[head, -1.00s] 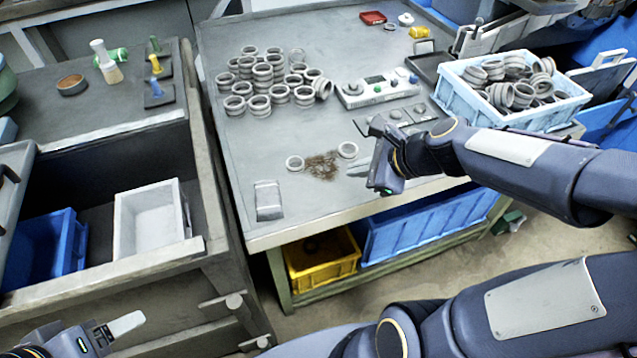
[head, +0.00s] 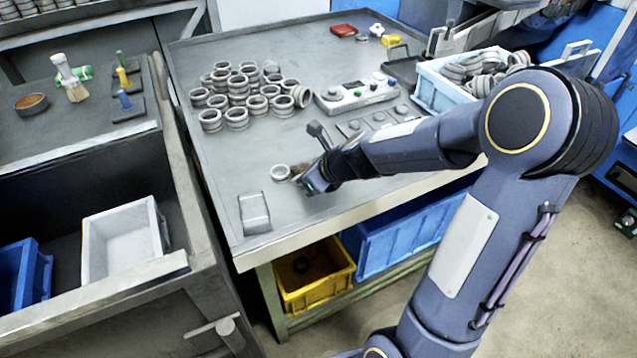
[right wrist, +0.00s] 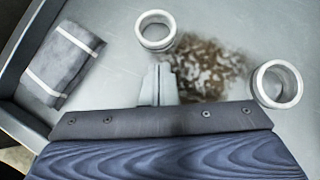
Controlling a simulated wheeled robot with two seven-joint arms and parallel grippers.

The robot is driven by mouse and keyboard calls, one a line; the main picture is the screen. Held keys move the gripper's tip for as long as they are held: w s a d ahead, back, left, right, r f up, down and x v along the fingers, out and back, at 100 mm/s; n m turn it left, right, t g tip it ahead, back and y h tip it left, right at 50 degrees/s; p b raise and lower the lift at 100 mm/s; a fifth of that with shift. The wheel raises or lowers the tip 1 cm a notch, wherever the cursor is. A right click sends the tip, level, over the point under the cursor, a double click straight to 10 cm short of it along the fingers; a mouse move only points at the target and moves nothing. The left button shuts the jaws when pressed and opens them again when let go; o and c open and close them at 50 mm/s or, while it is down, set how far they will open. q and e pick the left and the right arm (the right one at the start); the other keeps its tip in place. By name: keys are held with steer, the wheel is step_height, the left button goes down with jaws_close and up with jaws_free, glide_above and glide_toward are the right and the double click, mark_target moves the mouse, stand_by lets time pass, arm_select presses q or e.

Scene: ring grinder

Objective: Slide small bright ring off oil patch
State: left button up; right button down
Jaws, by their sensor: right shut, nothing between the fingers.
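A small bright ring (head: 280,172) lies on the bench at the left edge of a brown oil patch (head: 299,169). In the right wrist view this ring (right wrist: 155,31) touches or nearly touches the patch (right wrist: 208,66). A second bright ring (right wrist: 277,83) sits at the patch's right edge; my arm hides it in the head view. My right gripper (head: 297,180) is shut and empty. Its fingertips (right wrist: 158,68) are just in front of the first ring with a small gap, at the patch's near left edge. My left gripper is out of view.
A folded grey cloth-like bundle (head: 254,212) lies left of the ring, near the bench's front. Many stacked rings (head: 245,92) stand further back. A control box (head: 356,95) is right of them. Bare bench (head: 215,165) lies left of the first ring.

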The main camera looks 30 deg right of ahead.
steer(key=shift+w+a, duration=0.3)
steer(key=shift+w, duration=0.4)
steer(key=w+a+p, duration=0.2)
steer(key=w, duration=0.2)
steer(key=w+a+p, duration=0.1)
steer(key=w+p, duration=0.2)
steer(key=w, duration=0.1)
steer(key=w+a+p, duration=0.2)
steer(key=w+p, duration=0.1)
steer(key=w, duration=0.1)
steer(key=shift+w+a+r, duration=0.15)
steer(key=shift+a, duration=0.2)
steer(key=shift+w+a, duration=0.1)
steer(key=shift+w, duration=0.05)
